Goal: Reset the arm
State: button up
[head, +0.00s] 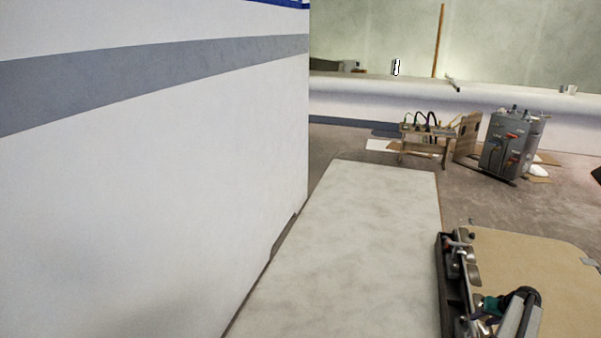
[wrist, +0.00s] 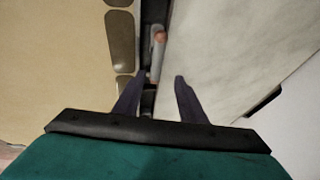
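My gripper (wrist: 160,78) shows in the wrist view with its two dark fingers spread apart and nothing between them. Below and beyond the fingers are a dark narrow rack and the edge of a pale panel.
A tall white wall with a grey stripe (head: 150,85) fills the left. A pale panel (head: 365,230) runs along it. A dark rack (head: 452,275) edges the tan board (head: 535,265). A wooden stand (head: 425,135) and a grey machine (head: 512,145) stand farther back on open floor.

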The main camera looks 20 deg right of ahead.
jog(key=w+a+f+n+y+p, duration=0.1)
jog(key=w+a+n+p, duration=0.15)
jog(key=w+a, duration=0.6)
jog(key=w+a+n+y+p, duration=0.1)
jog(key=w+a+p, duration=0.2)
jog(key=w+a, duration=0.55)
jog(key=s+a+f+n+g+y+p, duration=0.1)
jog(key=a+n+g+p, duration=0.15)
jog(key=a, duration=1.25)
jog(key=s+a+f+n+g+y+p, duration=0.1)
jog(key=a+p, duration=0.3)
jog(key=a, duration=1)
jog(key=s+a+r+n+g+p, duration=0.1)
jog(key=s+a+g+p, duration=0.15)
jog(key=s+a, duration=0.6)
jog(key=s+a+r+n+g+p, duration=0.15)
jog(key=s+a+p, duration=0.35)
jog(key=a, duration=0.7)
jog(key=s+a+r+m+g+h, duration=0.1)
jog(key=s+r, duration=0.1)
jog(key=s, duration=0.7)
jog(key=s+r+g+h+p, duration=0.1)
jog(key=s+r+g+h, duration=0.1)
jog(key=s, duration=0.6)
jog(key=shift+s+a+r+m, duration=0.35)
jog(key=shift+a+r, duration=0.05)
jog(key=shift+r, duration=0.1)
